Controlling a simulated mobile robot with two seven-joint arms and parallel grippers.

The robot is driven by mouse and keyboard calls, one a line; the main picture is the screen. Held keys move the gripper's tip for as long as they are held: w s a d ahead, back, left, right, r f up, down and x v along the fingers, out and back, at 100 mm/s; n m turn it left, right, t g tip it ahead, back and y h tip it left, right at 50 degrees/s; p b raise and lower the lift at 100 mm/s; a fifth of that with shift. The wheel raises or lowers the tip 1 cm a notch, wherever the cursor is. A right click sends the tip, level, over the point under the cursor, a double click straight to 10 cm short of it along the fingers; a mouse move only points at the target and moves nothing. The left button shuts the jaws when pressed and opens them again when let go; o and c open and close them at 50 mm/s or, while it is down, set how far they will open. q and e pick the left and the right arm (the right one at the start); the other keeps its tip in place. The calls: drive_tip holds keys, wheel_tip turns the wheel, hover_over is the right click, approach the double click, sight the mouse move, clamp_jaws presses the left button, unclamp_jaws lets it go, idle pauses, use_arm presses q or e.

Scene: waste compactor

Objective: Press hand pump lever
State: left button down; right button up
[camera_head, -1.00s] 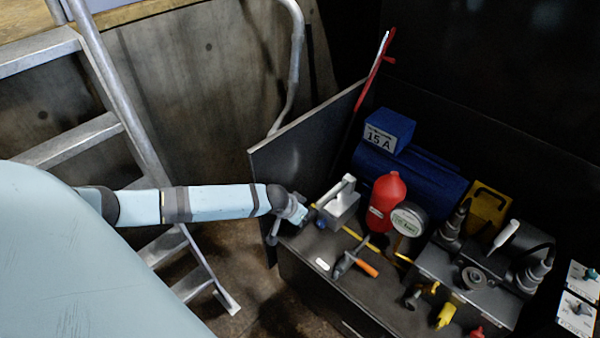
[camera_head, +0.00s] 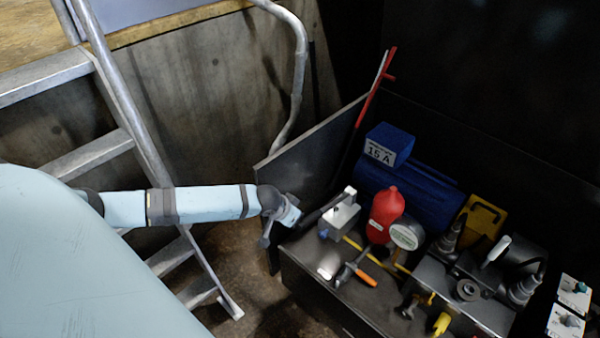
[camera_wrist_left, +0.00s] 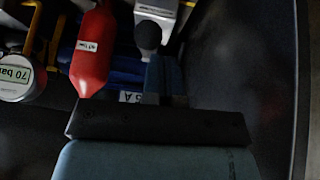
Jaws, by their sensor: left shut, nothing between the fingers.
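The hand pump is a light grey block (camera_head: 341,219) at the left end of the dark bench in the head view. Its dark lever (camera_head: 322,211) slopes from the top of the block down toward my left gripper. The wrist view shows a round black knob (camera_wrist_left: 148,36) and part of the pale block (camera_wrist_left: 157,10) behind it. My left gripper (camera_wrist_left: 165,62) is shut, with its blue fingers just in front of the knob. Whether they touch it I cannot tell. In the head view my left wrist hides most of the fingers. My right gripper is not in view.
A red bottle (camera_head: 385,217) and a round gauge (camera_head: 405,236) stand right of the pump. An orange-handled tool (camera_head: 365,276) lies in front. A dark upright panel (camera_head: 305,160) stands close behind my wrist. A metal ladder (camera_head: 160,170) is on the left.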

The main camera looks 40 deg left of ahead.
use_arm(q)
drive_tip(key=v, duration=0.5)
drive_tip(key=shift+s+r+p, duration=0.1)
drive_tip(key=shift+r+p, duration=0.05)
drive_tip(key=shift+p, duration=0.15)
idle(0.9)
idle(0.4)
